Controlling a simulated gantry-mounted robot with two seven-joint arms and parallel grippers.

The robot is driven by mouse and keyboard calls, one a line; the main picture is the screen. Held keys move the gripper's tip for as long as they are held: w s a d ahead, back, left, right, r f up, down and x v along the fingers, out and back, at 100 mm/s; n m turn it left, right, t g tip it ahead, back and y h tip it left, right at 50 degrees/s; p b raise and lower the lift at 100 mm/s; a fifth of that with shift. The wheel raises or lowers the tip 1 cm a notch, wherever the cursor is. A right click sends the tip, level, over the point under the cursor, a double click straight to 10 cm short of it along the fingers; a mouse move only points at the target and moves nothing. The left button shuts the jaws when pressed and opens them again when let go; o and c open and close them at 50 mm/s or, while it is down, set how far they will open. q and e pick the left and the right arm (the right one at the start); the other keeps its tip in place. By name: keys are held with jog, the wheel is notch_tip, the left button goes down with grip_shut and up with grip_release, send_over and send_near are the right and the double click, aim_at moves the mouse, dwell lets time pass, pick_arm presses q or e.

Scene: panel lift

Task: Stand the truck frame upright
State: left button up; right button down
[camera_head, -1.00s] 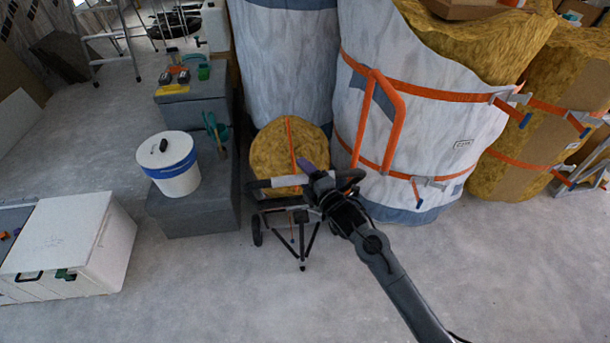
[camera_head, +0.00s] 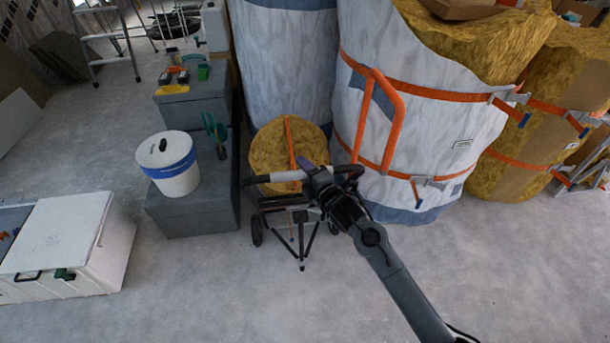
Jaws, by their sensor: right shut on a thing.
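The truck frame (camera_head: 276,202) is a dark wheeled frame with a light crossbar that has black ends. It stands on the floor in front of a round yellow roll end, with small black wheels (camera_head: 257,231) and thin black legs under it. My right gripper (camera_head: 316,179) comes in from the lower right and is shut on the crossbar of the truck frame. The gripper hides part of the bar and of the frame behind it. My left gripper is not in view.
A yellow roll (camera_head: 270,151) with an orange strap sits just behind the frame. A large wrapped roll (camera_head: 445,125) with an orange hoop stands close on the right. A grey box (camera_head: 195,217) bearing a white bucket (camera_head: 167,160) is on the left. Floor in front is clear.

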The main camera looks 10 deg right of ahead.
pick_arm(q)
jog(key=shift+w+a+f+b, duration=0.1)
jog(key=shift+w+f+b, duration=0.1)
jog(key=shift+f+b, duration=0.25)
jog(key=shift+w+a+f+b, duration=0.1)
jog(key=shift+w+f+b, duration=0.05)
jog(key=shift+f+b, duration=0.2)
pick_arm(e)
jog(key=w+r+g, duration=0.1)
jog(key=w+r, duration=0.1)
jog(key=w, duration=0.6)
jog(key=shift+w+a+r+h, duration=0.2)
jog(key=shift+w+h, duration=0.05)
jog(key=shift+h, duration=0.05)
